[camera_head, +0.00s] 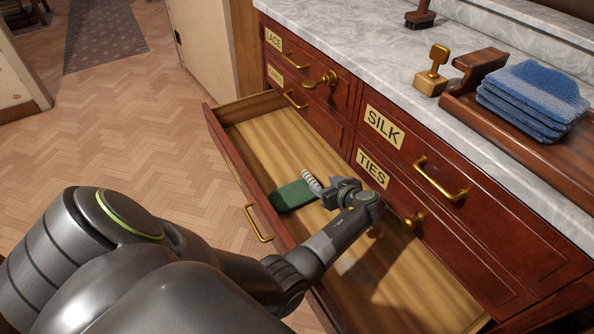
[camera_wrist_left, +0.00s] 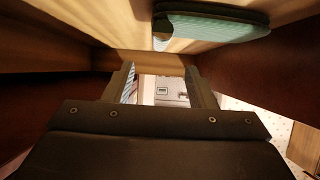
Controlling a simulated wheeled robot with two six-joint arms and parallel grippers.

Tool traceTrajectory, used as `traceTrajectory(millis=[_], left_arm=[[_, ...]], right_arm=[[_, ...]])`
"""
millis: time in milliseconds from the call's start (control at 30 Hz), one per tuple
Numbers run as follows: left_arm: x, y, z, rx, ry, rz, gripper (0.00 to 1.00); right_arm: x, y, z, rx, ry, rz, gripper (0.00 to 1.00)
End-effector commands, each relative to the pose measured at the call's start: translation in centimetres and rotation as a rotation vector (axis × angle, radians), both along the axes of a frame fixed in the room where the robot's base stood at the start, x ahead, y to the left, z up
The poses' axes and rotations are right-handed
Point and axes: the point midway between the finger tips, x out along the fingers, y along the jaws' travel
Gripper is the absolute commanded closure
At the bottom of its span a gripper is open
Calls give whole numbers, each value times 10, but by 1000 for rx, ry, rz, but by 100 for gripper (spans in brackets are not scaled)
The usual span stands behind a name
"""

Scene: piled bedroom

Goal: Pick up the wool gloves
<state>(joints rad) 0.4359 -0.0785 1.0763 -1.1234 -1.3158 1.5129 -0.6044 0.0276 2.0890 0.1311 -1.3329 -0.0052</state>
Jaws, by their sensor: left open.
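A green, folded knitted-looking item (camera_head: 292,196), which I take to be the wool gloves, lies in the open lower drawer (camera_head: 262,107) near its front wall. A rounded pale green thing, likely the same item, shows at the top of the left wrist view (camera_wrist_left: 218,27). My left gripper (camera_head: 316,184) is inside the drawer area, just right of the green item. In the left wrist view its two fingers (camera_wrist_left: 164,82) stand apart with nothing between them. I cannot tell whether a finger touches the item. My right gripper is not in view.
The red-brown cabinet has brass handles and a SILK drawer (camera_head: 384,128) above. A marble top (camera_head: 350,40) carries a brass stamp (camera_head: 432,70) and folded blue cloths (camera_head: 535,95) on a wooden tray. The drawer floor right of my arm is bare.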

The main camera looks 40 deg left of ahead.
Motion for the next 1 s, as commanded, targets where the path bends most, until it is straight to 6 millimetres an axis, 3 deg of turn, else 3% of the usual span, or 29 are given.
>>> traceTrajectory(millis=[400, 733, 1000], left_arm=[[17, 41, -31, 1, 0, 0, 49], [19, 46, -33, -2, 0, 0, 49], [19, 46, -33, -2, 0, 0, 84]], right_arm=[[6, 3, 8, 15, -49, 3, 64], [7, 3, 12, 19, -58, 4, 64], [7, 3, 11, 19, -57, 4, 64]])
